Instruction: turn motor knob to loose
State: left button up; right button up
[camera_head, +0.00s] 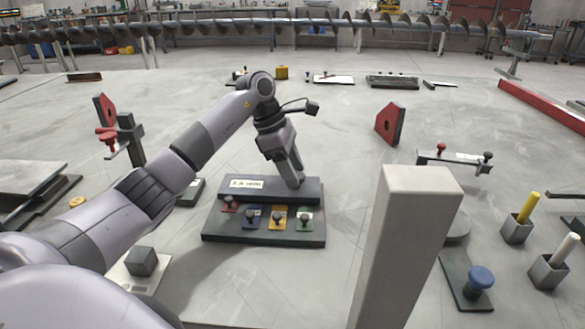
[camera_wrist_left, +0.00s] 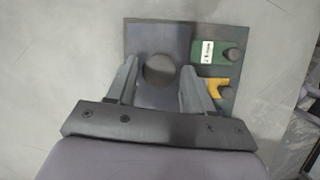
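The dark control panel (camera_head: 225,234) stands on the floor in the middle of the head view. Its raised back step carries a white label too small to read. Small knobs on red, blue, yellow (camera_head: 277,217) and green (camera_head: 305,219) patches line its lower front. My left gripper (camera_head: 295,183) points down over the right end of the raised step. In the left wrist view, a round dark knob (camera_wrist_left: 159,70) sits between the two open fingers, with a gap on each side. I cannot tell which knob is the motor knob. My right gripper is not in view.
A tall pale post (camera_head: 405,240) rises close on the panel's right. Red plates (camera_head: 391,124) stand behind it at left and right. A blue-topped knob (camera_head: 481,278) and holders with yellow and white rods are at the right. A long auger (camera_head: 330,24) spans the back.

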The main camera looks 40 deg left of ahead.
pick_arm(q)
jog(key=c, duration=0.6)
